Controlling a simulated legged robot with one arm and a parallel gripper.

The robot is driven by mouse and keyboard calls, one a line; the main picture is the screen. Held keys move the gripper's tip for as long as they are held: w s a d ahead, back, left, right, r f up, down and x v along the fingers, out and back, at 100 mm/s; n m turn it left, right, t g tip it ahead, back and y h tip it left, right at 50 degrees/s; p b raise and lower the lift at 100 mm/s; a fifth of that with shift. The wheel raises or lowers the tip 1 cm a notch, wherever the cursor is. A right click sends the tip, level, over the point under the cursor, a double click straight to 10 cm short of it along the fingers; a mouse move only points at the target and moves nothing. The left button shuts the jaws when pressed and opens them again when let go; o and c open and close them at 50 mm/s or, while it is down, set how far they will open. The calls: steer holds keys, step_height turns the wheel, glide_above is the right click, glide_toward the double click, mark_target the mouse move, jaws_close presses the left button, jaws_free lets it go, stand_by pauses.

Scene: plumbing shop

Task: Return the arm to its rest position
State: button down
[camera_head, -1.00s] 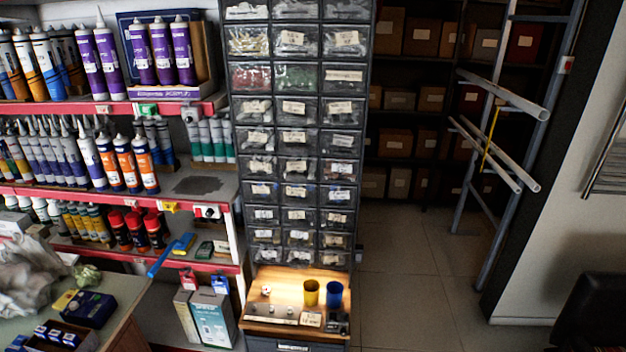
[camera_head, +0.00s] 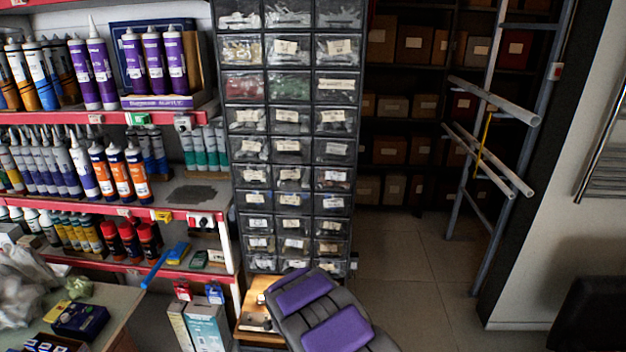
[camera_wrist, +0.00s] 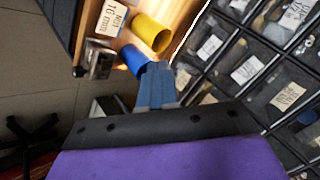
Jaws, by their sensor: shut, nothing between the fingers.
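My arm (camera_head: 325,312), grey with purple pads, reaches up from the bottom middle of the head view, in front of the small wooden counter (camera_head: 247,318). My gripper (camera_wrist: 156,72) shows in the wrist view as blue-grey fingers, closed together with nothing held. In that view a blue cup (camera_wrist: 134,60) is just beyond the fingertips and partly hidden by them, and a yellow cup (camera_wrist: 151,33) lies beyond it. I cannot tell how far the fingers are from the blue cup. The arm hides both cups in the head view.
A tall drawer cabinet (camera_head: 290,145) rises behind the counter. Shelves of sealant tubes (camera_head: 110,170) are at the left, with a cluttered table (camera_head: 110,305) in front. Open floor (camera_head: 410,270) lies to the right, before a pipe rack (camera_head: 490,150).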

steer(key=s+d+r+n+g, duration=0.25)
steer(key=s+d+r, duration=0.35)
steer(key=s+r, duration=0.3)
steer(key=s+d+r+n+g, duration=0.25)
steer(key=s+d+r, duration=0.35)
steer(key=s+r, duration=0.3)
steer(key=s+d+r+n+g, duration=0.2)
steer(key=s+r, duration=0.1)
steer(key=s, duration=0.8)
steer(key=s+d+r+n+g, duration=0.2)
steer(key=s+r, duration=0.1)
steer(key=s, duration=0.8)
steer(key=s+d+r+n+g, duration=0.1)
steer(key=s+d+r, duration=0.1)
steer(key=s, duration=0.9)
steer(key=shift+s+d+r+n+g, duration=0.25)
steer(key=shift+d+r+n+g, duration=0.15)
